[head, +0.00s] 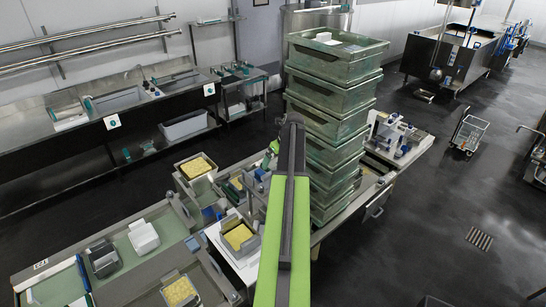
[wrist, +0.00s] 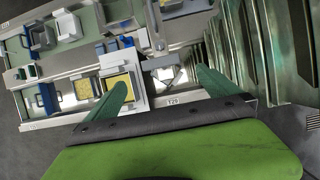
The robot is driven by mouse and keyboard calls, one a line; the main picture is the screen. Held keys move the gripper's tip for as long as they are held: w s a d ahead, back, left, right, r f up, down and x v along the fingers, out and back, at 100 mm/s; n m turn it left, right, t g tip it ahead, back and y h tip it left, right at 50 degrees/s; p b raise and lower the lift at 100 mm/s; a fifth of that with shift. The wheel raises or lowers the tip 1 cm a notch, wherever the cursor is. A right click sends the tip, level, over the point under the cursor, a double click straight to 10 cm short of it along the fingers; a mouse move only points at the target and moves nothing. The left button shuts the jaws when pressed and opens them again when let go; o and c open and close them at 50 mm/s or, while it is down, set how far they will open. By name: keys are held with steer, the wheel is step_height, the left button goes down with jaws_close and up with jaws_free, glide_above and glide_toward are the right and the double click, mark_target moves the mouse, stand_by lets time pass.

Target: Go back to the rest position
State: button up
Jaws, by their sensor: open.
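My gripper (wrist: 163,88) shows in the wrist view with its two green fingers wide apart and nothing between them. It is over the front edge of the press table, with the stacked crates close on its right. In the head view my arm reaches forward up the middle and hides most of the gripper. A square mould with yellow curd (head: 238,237) sits on a white board left of my arm. It also shows in the wrist view (wrist: 118,86), just behind the left finger. Another curd-filled mould (head: 196,167) stands farther back.
A tall stack of green crates (head: 332,100) stands right beside my arm. A third curd mould (head: 179,292) is at the front. A white container (head: 144,236) stands on the left table. A steel sink counter (head: 124,100) lines the back. Open floor (head: 430,220) lies to the right.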

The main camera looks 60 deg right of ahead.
steer(key=shift+p+v, duration=0.3)
steer(key=shift+v, duration=0.75)
